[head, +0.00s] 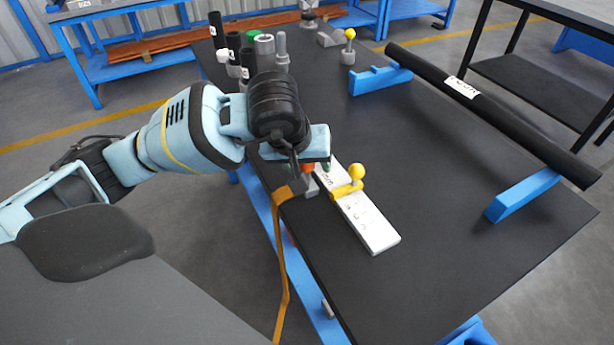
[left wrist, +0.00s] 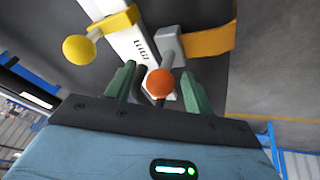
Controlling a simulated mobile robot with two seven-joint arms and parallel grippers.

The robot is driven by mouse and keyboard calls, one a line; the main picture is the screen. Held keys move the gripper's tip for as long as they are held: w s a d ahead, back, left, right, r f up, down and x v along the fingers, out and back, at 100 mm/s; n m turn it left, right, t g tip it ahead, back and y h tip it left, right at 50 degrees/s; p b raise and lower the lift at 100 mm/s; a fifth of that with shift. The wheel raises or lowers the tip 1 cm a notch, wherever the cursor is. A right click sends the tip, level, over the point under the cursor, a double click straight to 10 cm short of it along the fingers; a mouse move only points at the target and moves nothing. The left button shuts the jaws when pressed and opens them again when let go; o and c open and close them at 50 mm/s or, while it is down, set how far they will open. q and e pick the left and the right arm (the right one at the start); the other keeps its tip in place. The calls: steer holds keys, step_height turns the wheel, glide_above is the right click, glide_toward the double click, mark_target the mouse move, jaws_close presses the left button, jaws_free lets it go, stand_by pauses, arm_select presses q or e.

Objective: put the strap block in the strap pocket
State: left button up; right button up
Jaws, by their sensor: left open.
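The strap block looks to be the grey block (left wrist: 168,45) with an orange ball knob (left wrist: 160,83) on a stem. An orange strap (left wrist: 208,41) runs from it and hangs over the table edge in the head view (head: 281,260). My left gripper (left wrist: 158,88) is open, its green fingers on either side of the orange knob; contact cannot be told. I cannot make out the strap pocket.
A black pipe (head: 490,105) rests on blue supports (head: 522,194) along the right side of the black table (head: 440,220). Several black cylinders and grey fittings (head: 264,45) stand at the far left, behind my arm. The table's middle right is clear.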

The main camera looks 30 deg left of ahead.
arm_select(q)
jaws_close()
stand_by(0.4)
